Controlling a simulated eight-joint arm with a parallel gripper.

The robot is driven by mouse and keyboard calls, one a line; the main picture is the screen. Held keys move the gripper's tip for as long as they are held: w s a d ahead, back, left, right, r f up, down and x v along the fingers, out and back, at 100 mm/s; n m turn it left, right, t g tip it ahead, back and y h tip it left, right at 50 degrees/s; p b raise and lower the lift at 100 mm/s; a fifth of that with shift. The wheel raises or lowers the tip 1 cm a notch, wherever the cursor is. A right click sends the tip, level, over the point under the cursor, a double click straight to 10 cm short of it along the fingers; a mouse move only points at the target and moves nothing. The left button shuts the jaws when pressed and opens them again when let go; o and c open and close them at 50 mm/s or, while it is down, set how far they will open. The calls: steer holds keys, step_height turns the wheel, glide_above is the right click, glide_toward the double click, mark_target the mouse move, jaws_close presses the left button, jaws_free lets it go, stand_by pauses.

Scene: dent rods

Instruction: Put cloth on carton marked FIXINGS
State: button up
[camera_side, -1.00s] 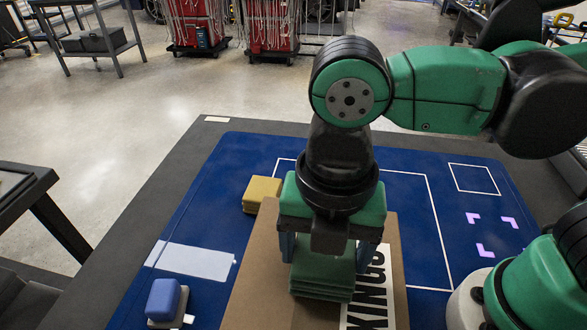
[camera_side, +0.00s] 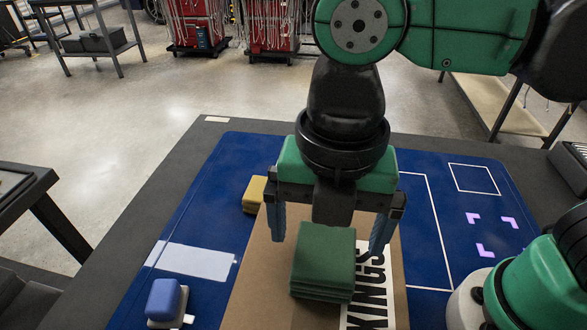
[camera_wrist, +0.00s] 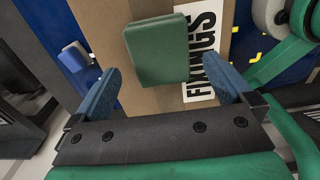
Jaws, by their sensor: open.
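The folded green cloth (camera_side: 323,262) lies on top of the brown carton (camera_side: 262,275), beside and partly against the white label (camera_side: 368,300). In the wrist view the cloth (camera_wrist: 157,50) lies flat on the carton (camera_wrist: 112,35), and the label (camera_wrist: 205,55) reads FIXINGS, with part of it covered. My gripper (camera_side: 327,240) is open above the cloth, its blue fingers spread wide to either side. In the wrist view the gripper (camera_wrist: 170,88) has nothing between its fingers, and the cloth lies beyond them.
A yellow block (camera_side: 253,194) sits behind the carton. A blue block on a pale base (camera_side: 164,300) stands at the left, near a light strip (camera_side: 190,261) on the blue mat (camera_side: 225,170). The mat's right side has white outlines and pink corner marks (camera_side: 485,250), with free room.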

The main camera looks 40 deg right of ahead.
mark_target(325, 250)
step_height(325, 250, up, 8)
steer(key=w+d+f+m+t, duration=0.3)
steer(key=d+m, duration=0.6)
steer(key=m, duration=0.4)
steer(key=w+d+f+m+t, duration=0.4)
steer(key=d+f+m, duration=0.4)
steer(key=m, duration=0.6)
steer(key=shift+w+d+f, duration=0.25)
steer(key=shift+w+d, duration=0.45)
steer(key=shift+w, duration=0.15)
